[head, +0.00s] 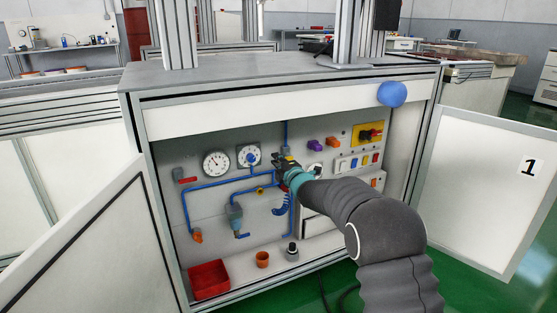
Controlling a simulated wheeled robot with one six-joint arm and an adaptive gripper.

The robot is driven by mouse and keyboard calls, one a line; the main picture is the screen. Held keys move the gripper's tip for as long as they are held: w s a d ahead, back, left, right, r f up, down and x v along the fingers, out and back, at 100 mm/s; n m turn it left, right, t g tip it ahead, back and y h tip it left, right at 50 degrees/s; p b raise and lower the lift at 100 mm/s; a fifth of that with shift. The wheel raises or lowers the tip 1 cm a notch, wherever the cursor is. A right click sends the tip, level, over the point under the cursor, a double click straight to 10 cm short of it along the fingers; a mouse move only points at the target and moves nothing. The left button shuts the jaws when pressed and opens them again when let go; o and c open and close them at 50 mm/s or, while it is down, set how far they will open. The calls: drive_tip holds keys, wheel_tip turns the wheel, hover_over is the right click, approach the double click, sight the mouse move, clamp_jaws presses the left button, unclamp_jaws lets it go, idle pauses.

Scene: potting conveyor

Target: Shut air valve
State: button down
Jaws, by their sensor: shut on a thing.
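In the head view, my gripper (283,164) reaches into the open cabinet, at the vertical blue pipe (286,132) right of the two gauges. It is shut on a part at this pipe, which I take to be the air valve's handle. The fingers and wrist hide most of that part, so its angle cannot be told. A red-handled fitting (187,180) sits at the left end of the blue piping, and an orange fitting (197,237) sits below it. A small yellow fitting (260,190) is on the pipe left of my gripper.
Two round gauges (216,163) are on the back panel. A yellow plate with a red switch (369,135) and several buttons are at right. A red bin (208,280) and an orange cup (262,260) stand on the cabinet floor. Open doors flank both sides (495,190).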

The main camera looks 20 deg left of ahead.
drive_tip(key=shift+s+a+f+n, duration=0.1)
drive_tip(key=shift+a+n, duration=0.05)
drive_tip(key=shift+n, duration=0.15)
drive_tip(key=c, duration=1.1)
unclamp_jaws()
drive_tip(key=shift+a, duration=0.1)
drive_tip(key=shift+c, duration=0.2)
drive_tip(key=shift+d, duration=0.2)
drive_tip(key=v, duration=1.2)
